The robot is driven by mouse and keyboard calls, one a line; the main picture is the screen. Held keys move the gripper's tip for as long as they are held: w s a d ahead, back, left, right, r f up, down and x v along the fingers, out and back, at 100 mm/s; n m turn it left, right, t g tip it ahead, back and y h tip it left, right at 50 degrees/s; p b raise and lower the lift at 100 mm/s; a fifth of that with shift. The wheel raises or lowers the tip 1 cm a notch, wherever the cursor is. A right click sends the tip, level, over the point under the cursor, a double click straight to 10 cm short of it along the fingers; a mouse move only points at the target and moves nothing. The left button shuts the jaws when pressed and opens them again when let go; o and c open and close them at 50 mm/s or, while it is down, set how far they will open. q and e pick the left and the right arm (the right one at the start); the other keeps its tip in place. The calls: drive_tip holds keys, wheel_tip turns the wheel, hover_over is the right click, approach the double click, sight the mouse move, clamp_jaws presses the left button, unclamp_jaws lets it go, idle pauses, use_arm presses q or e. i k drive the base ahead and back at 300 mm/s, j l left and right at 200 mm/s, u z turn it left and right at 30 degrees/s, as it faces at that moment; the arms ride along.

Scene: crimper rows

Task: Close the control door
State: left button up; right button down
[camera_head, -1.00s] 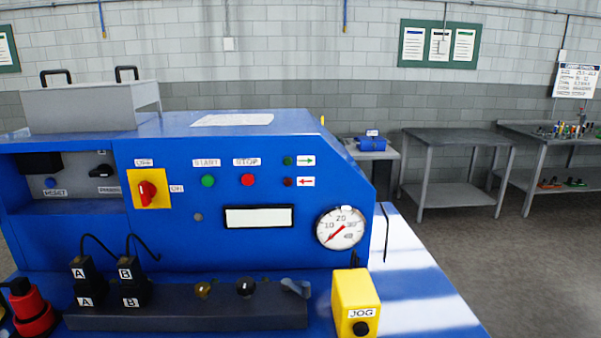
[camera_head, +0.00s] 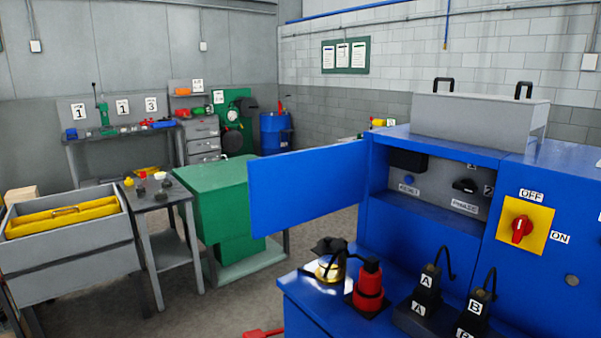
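The control door (camera_head: 308,186) is a flat blue panel on the left side of the blue machine (camera_head: 545,175). It stands open, swung out to the left from the compartment's left edge. The open compartment (camera_head: 420,202) shows a grey back panel with a reset button, a black knob and a dark box. Neither of my grippers shows in the head view.
A red-and-black fitting (camera_head: 368,288), a brass-coloured part (camera_head: 328,268) and plugs marked A (camera_head: 427,290) and B (camera_head: 477,305) stand on the ledge below the compartment. A green cabinet (camera_head: 215,205) is behind the door. Grey floor lies left of the machine.

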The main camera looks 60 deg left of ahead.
sight(287, 190)
drive_tip(key=j, duration=0.9)
drive_tip(key=k+j+z, duration=0.1)
drive_tip(key=j, duration=0.8)
drive_tip(key=j+z, duration=0.1)
drive_tip(key=j, duration=0.8)
drive_tip(key=k+j, duration=0.15)
drive_tip(key=j, duration=0.7)
